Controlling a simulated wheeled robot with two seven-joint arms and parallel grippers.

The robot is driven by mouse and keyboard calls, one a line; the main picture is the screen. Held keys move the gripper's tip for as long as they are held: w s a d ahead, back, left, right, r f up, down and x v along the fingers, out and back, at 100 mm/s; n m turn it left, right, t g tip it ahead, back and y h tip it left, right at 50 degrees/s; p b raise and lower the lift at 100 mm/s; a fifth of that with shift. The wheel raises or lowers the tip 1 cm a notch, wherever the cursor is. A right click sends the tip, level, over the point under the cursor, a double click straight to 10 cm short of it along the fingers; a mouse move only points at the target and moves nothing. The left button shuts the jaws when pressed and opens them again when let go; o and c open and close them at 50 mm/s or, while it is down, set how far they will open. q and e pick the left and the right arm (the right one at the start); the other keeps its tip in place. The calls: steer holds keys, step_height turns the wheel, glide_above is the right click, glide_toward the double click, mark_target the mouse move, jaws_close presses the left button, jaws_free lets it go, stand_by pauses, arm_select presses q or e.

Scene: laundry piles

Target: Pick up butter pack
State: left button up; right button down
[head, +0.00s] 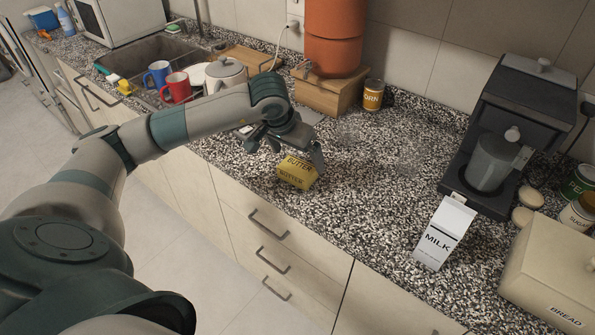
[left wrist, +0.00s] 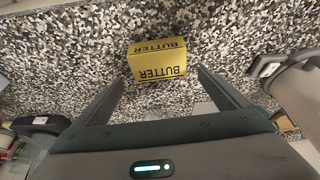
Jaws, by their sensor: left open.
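The yellow butter pack (head: 297,171) with "BUTTER" lettering sits on the speckled countertop near its front edge. My left gripper (head: 294,150) is at the pack, with a finger showing to its right in the head view. In the left wrist view the butter pack (left wrist: 157,60) lies ahead of and between the two spread fingers of my left gripper (left wrist: 158,83). The fingers are open, and gaps show between them and the pack on both sides. My right gripper is in neither view.
A milk carton (head: 444,233), a coffee machine (head: 510,125) and a bread box (head: 556,265) stand to the right. A corn can (head: 373,95) is behind. A red mug (head: 176,88) and a blue mug (head: 157,75) are left by the sink. The middle countertop is clear.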

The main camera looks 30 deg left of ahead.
mark_target(299, 165)
arm_select(q)
steer(key=shift+f+p, duration=0.8)
steer(key=shift+f, duration=0.05)
steer(key=p+x, duration=0.1)
steer(key=x, duration=0.1)
steer(key=shift+f, duration=0.45)
steer(key=shift+w+f, duration=0.2)
steer(key=shift+f, duration=0.2)
steer(key=c, duration=1.3)
